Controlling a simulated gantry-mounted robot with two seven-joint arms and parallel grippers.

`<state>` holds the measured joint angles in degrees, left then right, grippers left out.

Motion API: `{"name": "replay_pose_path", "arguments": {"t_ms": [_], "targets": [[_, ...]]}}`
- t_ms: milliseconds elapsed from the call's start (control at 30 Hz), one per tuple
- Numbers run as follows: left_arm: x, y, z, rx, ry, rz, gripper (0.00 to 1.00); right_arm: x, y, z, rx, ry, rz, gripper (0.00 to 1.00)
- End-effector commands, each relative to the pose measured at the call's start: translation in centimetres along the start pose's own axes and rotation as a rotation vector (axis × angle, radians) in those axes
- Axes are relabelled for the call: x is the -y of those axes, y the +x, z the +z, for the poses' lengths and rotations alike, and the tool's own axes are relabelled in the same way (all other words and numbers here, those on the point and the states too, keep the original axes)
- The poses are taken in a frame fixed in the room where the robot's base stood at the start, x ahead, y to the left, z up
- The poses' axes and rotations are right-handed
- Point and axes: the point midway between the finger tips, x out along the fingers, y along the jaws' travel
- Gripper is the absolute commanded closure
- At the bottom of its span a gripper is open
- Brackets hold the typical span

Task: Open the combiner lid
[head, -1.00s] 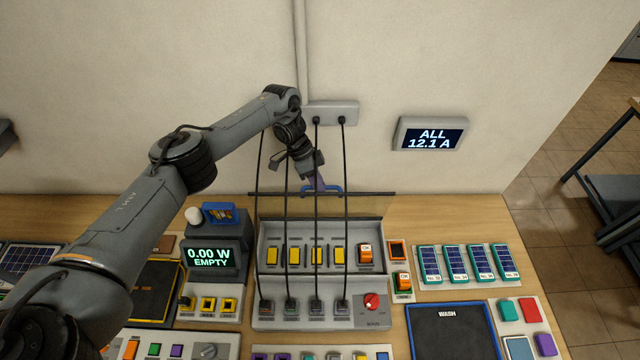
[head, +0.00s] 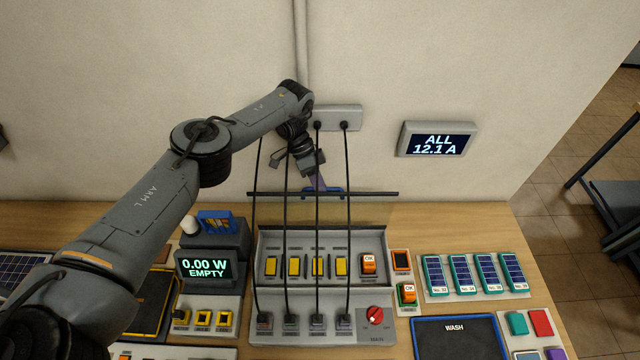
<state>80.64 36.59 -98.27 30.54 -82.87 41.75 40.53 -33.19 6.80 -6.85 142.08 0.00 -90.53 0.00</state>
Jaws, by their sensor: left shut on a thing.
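The combiner (head: 265,300) stands on the bench in the middle, with several yellow fuses (head: 295,266) and a red main switch (head: 375,316). Its see-through lid (head: 375,212) is raised at the back, with a dark bar (head: 375,194) along its upper edge. The lid's blue handle (head: 338,191) is on that bar. My left gripper (head: 319,184) is shut on the handle, reaching down to it from behind the cables. The fingers hide part of the handle. My right gripper is not in view.
Several black cables (head: 347,165) hang from a wall socket strip (head: 350,117) in front of the lid and gripper. A meter (head: 206,265) stands left of the combiner. Solar modules (head: 460,275) and a wash tray (head: 415,350) lie to the right.

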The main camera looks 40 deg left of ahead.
Motion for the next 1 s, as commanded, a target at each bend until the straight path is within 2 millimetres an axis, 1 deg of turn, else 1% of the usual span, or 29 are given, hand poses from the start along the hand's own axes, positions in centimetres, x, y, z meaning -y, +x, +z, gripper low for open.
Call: {"name": "replay_pose_path", "arguments": {"t_ms": [33, 100, 133, 200, 300, 667, 767, 1000], "targets": [[0.1, 0.4, 0.6, 0.014, -0.008, 0.0, 1.0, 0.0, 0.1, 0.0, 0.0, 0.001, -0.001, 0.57], [0.1, 0.4, 0.6, 0.014, -0.008, 0.0, 1.0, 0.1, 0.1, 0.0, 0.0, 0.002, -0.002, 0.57], [0.1, 0.4, 0.6, 0.015, -0.008, 0.0, 0.84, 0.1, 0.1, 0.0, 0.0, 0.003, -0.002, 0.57], [0.1, 0.3, 0.6, 0.013, -0.007, 0.0, 0.73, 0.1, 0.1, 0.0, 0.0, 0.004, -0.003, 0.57], [0.1, 0.3, 0.4, 0.01, -0.005, 0.0, 0.6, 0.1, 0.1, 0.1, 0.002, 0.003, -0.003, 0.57], [0.1, -0.1, 0.1, 0.004, 0.0, 0.0, 0.6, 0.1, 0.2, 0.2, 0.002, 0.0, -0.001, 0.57], [0.1, -0.7, 0.1, 0.004, 0.001, -0.002, 0.6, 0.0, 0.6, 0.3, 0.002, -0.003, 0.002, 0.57], [0.1, -3.2, 0.1, 0.006, 0.001, -0.002, 0.6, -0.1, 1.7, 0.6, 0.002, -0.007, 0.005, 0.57]]}}
